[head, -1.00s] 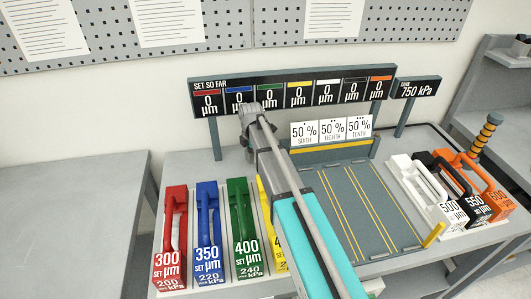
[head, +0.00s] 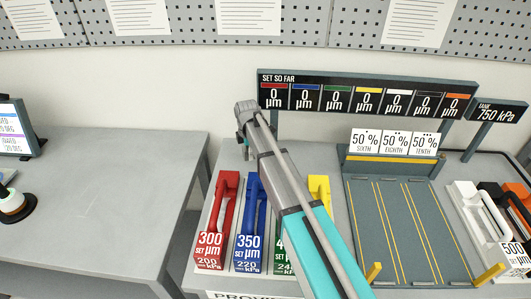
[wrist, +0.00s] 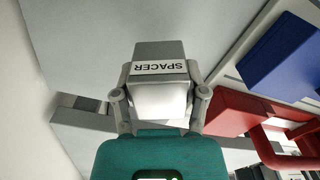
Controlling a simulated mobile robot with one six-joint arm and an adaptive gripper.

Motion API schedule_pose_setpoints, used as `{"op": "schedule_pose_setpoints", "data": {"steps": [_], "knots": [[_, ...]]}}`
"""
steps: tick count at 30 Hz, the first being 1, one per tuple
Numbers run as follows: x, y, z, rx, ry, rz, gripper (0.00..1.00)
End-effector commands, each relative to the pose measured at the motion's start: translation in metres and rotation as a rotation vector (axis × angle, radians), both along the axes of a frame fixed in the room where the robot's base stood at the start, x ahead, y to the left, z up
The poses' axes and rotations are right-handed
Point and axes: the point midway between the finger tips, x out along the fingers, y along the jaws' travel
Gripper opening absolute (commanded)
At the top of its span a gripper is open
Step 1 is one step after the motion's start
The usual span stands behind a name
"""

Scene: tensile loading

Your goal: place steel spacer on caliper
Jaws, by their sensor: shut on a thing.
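The steel spacer (wrist: 158,50) is a grey block with a white label reading SPACER, seen in the wrist view. My gripper (wrist: 160,88) is shut on it, with one finger at each side. I cannot identify a caliper in either view.
The bare grey left table (head: 95,190) has a round black-and-white item (head: 14,205) and a screen (head: 18,130) at its left edge. Red (head: 219,220), blue (head: 251,225), green and yellow handled blocks stand on the board table, beside a grey lined board (head: 405,225).

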Motion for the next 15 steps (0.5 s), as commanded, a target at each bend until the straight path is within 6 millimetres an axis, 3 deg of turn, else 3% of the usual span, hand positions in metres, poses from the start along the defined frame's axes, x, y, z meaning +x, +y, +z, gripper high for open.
{"op": "schedule_pose_setpoints", "data": {"steps": [6, 15], "knots": [[0.000, 0.026, 0.000, 0.000, 0.000, 0.001, 0.00], [-0.001, 0.036, 0.000, 0.000, 0.000, 0.000, 0.00]]}}
